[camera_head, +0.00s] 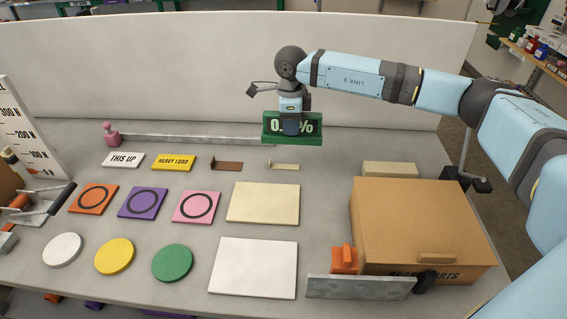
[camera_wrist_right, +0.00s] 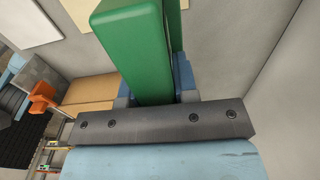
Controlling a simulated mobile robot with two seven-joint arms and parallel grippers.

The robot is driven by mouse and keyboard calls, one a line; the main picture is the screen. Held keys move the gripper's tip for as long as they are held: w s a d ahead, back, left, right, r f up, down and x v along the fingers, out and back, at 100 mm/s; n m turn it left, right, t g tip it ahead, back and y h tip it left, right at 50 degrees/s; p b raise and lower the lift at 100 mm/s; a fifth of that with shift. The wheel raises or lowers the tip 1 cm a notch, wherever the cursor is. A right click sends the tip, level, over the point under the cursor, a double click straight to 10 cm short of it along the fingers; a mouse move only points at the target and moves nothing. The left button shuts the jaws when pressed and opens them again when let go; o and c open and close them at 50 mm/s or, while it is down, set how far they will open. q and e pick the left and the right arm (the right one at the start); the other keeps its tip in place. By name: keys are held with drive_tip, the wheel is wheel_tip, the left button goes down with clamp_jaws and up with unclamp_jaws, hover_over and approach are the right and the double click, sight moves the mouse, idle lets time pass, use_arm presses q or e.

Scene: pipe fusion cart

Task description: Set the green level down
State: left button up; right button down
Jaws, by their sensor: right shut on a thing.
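The green level (camera_head: 270,130) is a green block with a white percent reading on its front. It is in the back middle of the table in the head view. My right gripper (camera_head: 291,125) points down and is shut on it from above, covering part of the reading. In the right wrist view the level (camera_wrist_right: 140,50) stands out large between the blue fingers. I cannot tell whether its underside touches the table or hangs above it. My left gripper is not in view.
A long grey bar (camera_head: 190,139) lies behind, with a pink piece (camera_head: 111,134) at its left end. Coloured squares, discs and pale plates (camera_head: 263,203) lie in front. A cardboard box (camera_head: 425,215) stands at right. A white wall (camera_head: 180,65) rises behind the table (camera_head: 330,165).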

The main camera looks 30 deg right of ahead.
wheel_tip(320, 180, down, 14)
drive_tip(key=shift+p, duration=0.35)
drive_tip(key=c, duration=0.9)
unclamp_jaws()
drive_tip(key=shift+f, duration=0.1)
